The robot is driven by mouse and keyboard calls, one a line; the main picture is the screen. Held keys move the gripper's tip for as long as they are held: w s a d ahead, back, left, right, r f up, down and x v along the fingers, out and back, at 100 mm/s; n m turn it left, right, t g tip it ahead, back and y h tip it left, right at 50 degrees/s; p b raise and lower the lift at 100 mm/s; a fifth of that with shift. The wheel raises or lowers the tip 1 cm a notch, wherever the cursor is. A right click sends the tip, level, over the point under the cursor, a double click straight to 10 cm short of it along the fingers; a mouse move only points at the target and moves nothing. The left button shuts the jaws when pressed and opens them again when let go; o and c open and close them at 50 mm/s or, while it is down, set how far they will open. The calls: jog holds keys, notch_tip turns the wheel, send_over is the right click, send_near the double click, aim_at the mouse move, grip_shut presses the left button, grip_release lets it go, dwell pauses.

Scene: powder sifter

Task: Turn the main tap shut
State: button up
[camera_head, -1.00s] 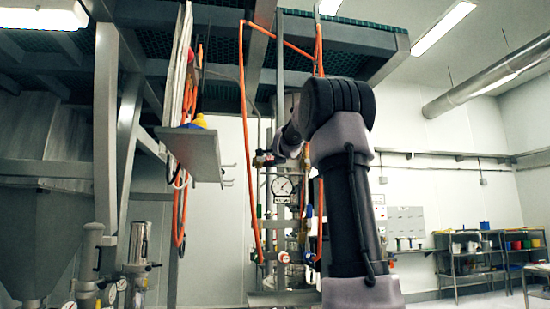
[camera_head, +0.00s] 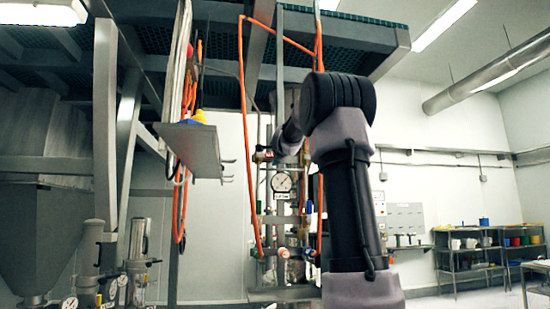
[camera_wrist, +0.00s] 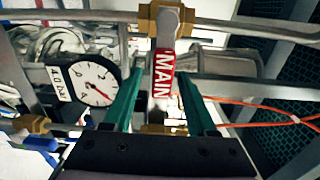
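The main tap shows in the wrist view as a grey lever with a red MAIN label (camera_wrist: 163,75), below a brass valve body (camera_wrist: 165,20) on a horizontal pipe. The lever points down in the picture, toward my gripper. My gripper (camera_wrist: 161,75) is open, with one green finger on each side of the labelled lever. Narrow gaps show between the lever and both fingers, so it looks unclamped. I cannot tell how deep the lever sits between them. In the head view my arm hides most of the gripper and tap.
A round pressure gauge (camera_wrist: 92,82) tagged 4.0 bar is close to the left finger; it also shows in the head view (camera_head: 282,182). Orange hoses (camera_head: 243,130) hang around the pipework. A grey bracket shelf (camera_head: 190,147) juts out to the left. Pipes cross above the gripper.

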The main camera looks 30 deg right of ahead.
jog(key=v, duration=1)
jog(key=shift+s, duration=0.4)
jog(key=shift+a, duration=0.1)
